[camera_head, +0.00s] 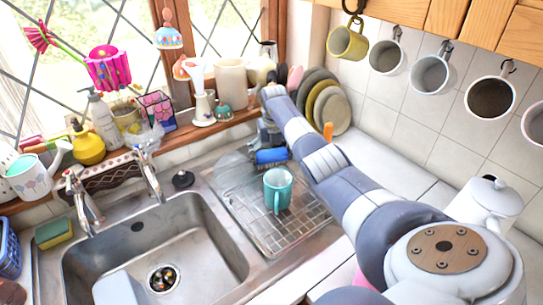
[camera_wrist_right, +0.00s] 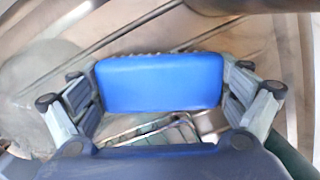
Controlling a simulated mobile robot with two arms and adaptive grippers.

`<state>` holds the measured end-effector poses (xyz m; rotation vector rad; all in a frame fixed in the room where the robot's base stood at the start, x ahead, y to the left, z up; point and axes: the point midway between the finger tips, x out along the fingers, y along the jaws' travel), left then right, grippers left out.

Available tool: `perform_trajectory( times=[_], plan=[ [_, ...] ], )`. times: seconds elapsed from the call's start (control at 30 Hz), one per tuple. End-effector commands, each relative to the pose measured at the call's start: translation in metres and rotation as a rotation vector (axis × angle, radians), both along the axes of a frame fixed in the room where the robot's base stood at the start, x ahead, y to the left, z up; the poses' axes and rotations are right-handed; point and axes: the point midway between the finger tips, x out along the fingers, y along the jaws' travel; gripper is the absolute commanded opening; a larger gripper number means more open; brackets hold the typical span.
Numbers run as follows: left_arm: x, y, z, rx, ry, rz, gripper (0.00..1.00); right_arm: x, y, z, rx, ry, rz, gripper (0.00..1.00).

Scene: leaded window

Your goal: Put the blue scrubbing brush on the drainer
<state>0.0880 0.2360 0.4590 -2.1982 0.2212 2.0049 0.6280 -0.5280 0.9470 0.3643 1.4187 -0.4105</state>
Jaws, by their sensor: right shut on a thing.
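The blue scrubbing brush (camera_head: 271,156) is in the head view at the back of the drainer, beyond the teal mug. In the right wrist view the brush (camera_wrist_right: 160,83) fills the middle, its blue back towards the camera. My right gripper (camera_head: 268,143) reaches down there and is shut on the brush, one finger at each end. The wire drainer (camera_head: 262,232) stands right of the sink. The brush is over its back part; I cannot tell whether it touches the wires. My left gripper is not in view.
A teal mug (camera_head: 278,188) stands on the drainer just in front of the brush. A clear glass bowl (camera_head: 236,170) is to its left. Plates (camera_head: 333,110) stand upright behind. The sink (camera_head: 155,250) with taps is left. Mugs (camera_head: 430,75) hang at the right.

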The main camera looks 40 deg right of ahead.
Motion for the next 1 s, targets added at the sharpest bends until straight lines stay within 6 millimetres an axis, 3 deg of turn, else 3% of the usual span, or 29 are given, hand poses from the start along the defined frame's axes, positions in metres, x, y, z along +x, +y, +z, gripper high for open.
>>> perform_trajectory(
  times=[0.23, 0.27, 0.3, 0.77, 1.0],
  plan=[
    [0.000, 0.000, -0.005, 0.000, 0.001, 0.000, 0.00, 0.000, 0.000, -0.005, 0.000, -0.001, -0.001, 0.63],
    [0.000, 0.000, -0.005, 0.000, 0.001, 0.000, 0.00, 0.000, 0.000, -0.005, 0.001, -0.002, -0.001, 0.95],
    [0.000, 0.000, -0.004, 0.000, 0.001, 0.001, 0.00, 0.000, 0.000, -0.004, 0.001, -0.002, -0.001, 1.00],
    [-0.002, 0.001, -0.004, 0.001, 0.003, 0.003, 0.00, 0.000, 0.000, -0.001, 0.000, -0.001, -0.001, 1.00],
    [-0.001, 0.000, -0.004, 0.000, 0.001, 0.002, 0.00, -0.003, 0.000, 0.034, -0.004, -0.006, 0.000, 1.00]
  ],
)
